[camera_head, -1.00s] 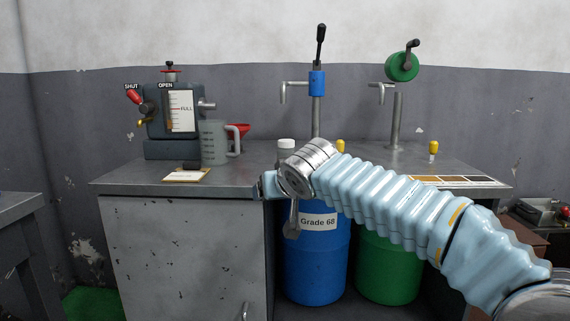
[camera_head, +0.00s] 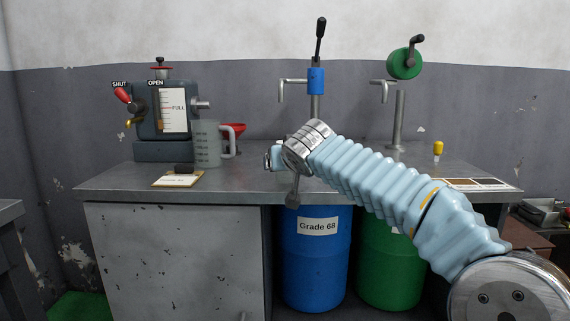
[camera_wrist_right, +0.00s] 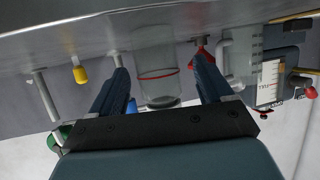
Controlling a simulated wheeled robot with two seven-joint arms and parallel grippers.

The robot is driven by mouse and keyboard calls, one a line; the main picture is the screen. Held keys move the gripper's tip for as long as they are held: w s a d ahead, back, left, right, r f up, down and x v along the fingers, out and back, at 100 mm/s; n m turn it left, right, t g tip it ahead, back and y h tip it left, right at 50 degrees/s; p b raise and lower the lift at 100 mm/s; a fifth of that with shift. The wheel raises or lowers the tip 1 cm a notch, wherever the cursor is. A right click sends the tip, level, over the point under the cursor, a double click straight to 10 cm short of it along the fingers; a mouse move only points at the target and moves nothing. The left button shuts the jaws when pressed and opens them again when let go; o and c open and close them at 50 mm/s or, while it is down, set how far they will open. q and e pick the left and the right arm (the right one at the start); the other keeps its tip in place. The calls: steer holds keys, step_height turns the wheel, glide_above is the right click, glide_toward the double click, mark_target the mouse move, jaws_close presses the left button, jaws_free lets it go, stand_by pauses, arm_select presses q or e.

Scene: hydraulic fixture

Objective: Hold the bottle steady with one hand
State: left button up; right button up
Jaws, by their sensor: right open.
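The clear bottle (camera_wrist_right: 157,62) with a red ring shows in the right wrist view, which sees the scene upside down. It appears upright on the bench, framed between the two fingers of my right gripper (camera_wrist_right: 161,68). The gripper is open, with gaps on both sides of the bottle; I cannot tell how deep the bottle sits between the fingers. In the head view my right gripper (camera_head: 274,158) is at the bench's middle, mostly behind my wrist, and the bottle is hidden there. My left gripper is not in view.
Blue (camera_head: 316,262) and green (camera_head: 390,270) drums are below.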

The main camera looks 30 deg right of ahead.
steer(key=x, duration=0.4)
steer(key=shift+d, duration=0.15)
steer(key=c, duration=1.1)
steer(key=shift+o, duration=0.2)
steer(key=shift+r+p, duration=0.4)
steer(key=shift+r, duration=0.1)
step_height(320, 180, up, 3)
steer(key=shift+f+p, duration=0.1)
steer(key=shift+p, duration=0.4)
steer(key=w+r+v, duration=0.1)
steer(key=r+v, duration=0.2)
steer(key=v, duration=1.3)
steer(key=shift+s, duration=0.15)
